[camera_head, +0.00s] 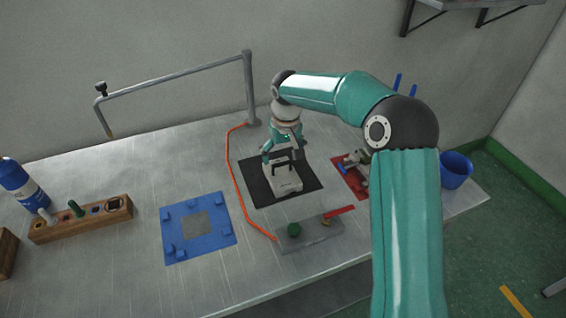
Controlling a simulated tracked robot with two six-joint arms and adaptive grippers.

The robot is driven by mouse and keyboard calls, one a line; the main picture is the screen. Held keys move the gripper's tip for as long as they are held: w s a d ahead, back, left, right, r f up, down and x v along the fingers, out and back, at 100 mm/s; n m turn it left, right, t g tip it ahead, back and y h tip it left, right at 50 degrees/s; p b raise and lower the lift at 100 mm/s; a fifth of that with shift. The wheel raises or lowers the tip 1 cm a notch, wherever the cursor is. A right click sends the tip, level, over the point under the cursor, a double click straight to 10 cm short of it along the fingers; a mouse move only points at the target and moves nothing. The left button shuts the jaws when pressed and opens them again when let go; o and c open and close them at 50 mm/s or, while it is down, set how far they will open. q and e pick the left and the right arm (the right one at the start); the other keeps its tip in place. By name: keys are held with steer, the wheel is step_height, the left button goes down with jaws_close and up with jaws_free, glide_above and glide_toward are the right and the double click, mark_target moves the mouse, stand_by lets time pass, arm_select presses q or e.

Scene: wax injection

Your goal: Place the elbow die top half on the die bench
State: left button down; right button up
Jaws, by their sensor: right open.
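A pale grey block with a dark handle on top, which looks like the elbow die top half (284,181), sits on a black square mat (257,190) on the metal bench. I cannot tell whether another die half lies under it. My right gripper (283,158) points down just above the block, its fingers spread on either side of the handle. It is open; whether it touches the handle is unclear. The surface meant by die bench is not marked; the black mat and a blue plate with raised corner blocks (199,246) both lie here. My left gripper is out of view.
An orange hose (232,180) runs between the plate and mat. A grey block with a green knob and red handle (311,235) lies in front. A red mat (354,177) with metal parts is partly behind my right arm. A wooden rack (82,222) stands left, a blue cup (455,172) right.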

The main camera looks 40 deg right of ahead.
step_height(320, 180, up, 7)
steer(key=s, duration=0.1)
steer(key=shift+a, duration=0.15)
stand_by(0.5)
